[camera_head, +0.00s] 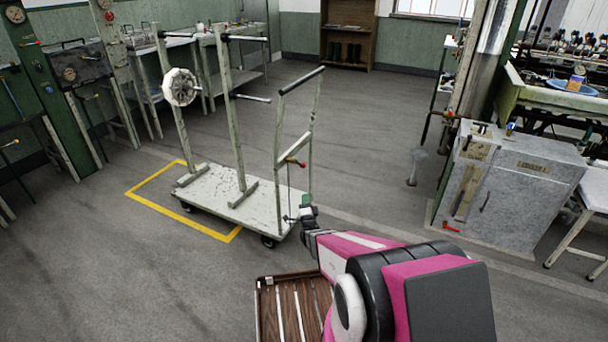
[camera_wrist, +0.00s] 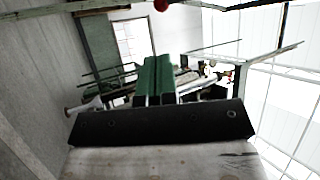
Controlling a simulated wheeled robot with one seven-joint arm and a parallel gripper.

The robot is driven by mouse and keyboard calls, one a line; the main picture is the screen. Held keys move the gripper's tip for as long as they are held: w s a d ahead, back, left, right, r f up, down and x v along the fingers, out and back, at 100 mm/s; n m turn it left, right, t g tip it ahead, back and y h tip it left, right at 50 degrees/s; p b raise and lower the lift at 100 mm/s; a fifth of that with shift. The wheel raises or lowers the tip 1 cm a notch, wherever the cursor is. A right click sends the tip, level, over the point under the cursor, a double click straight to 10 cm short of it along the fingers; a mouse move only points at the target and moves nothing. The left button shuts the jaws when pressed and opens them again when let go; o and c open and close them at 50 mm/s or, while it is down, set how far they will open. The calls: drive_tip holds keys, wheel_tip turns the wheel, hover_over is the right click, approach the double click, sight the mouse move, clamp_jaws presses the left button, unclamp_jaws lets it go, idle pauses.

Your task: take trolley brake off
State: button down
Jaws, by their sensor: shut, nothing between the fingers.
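The trolley (camera_head: 225,200) stands on the floor left of centre in the head view, with a pale worn deck, upright posts and a push handle (camera_head: 301,80) at its right end. A small red-tipped lever (camera_head: 297,162) sits on the handle frame, with a thin rod below it; I take it to be the brake. My gripper (camera_head: 305,200) is at the deck's right end, below the lever and apart from it. In the wrist view its green fingers (camera_wrist: 157,80) are together and empty. A round red knob (camera_wrist: 160,5) is cut by that view's top edge.
A yellow floor outline (camera_head: 155,206) lies partly under the trolley. A grey cabinet (camera_head: 515,190) stands at the right, and work tables (camera_head: 180,40) stand behind at the left. The floor between trolley and cabinet is mostly clear. A brown slatted tray (camera_head: 262,310) lies beside my arm.

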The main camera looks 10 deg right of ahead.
idle(0.4)
drive_tip(key=a+x, duration=0.1)
drive_tip(key=x, duration=1.3)
drive_tip(key=shift+d, duration=0.5)
